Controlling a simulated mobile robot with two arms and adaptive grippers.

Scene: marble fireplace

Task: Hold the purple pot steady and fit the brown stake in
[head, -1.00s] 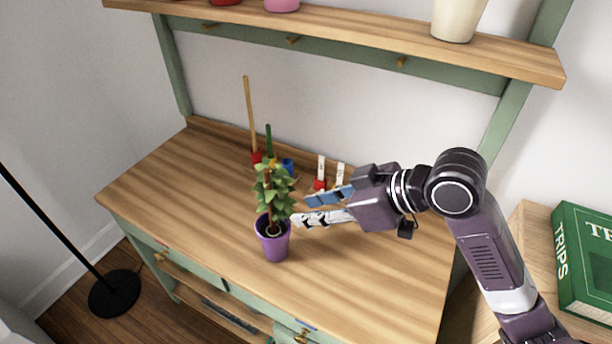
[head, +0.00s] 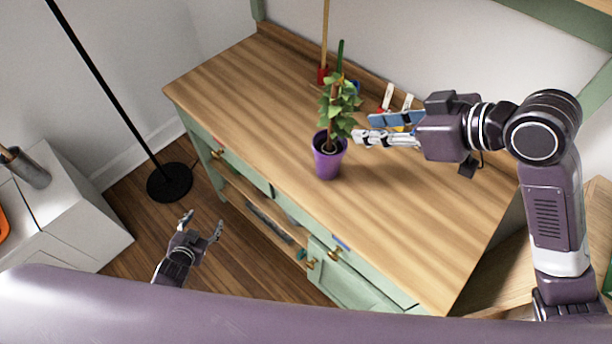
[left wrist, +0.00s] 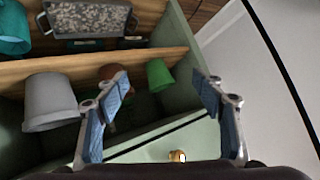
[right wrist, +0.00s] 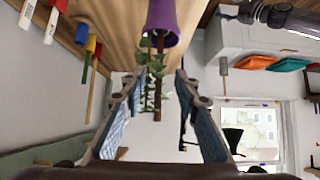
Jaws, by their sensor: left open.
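The purple pot (head: 328,160) stands upright on the wooden desktop near its front edge and holds a leafy green plant (head: 340,105). A thin brown stick (right wrist: 157,108) runs along the plant in the right wrist view; I cannot tell whether it is the stake or the trunk. My right gripper (head: 362,128) is just right of the plant, its fingers apart; in the right wrist view (right wrist: 158,75) the plant appears between them, with no finger visibly closed on it. My left gripper (head: 203,222) is open and empty in front of the desk, below its top.
The desk's open shelf holds a grey pot (left wrist: 50,100) and a green cup (left wrist: 159,75). A black lamp base (head: 170,182) is on the floor. The desktop's left side is clear.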

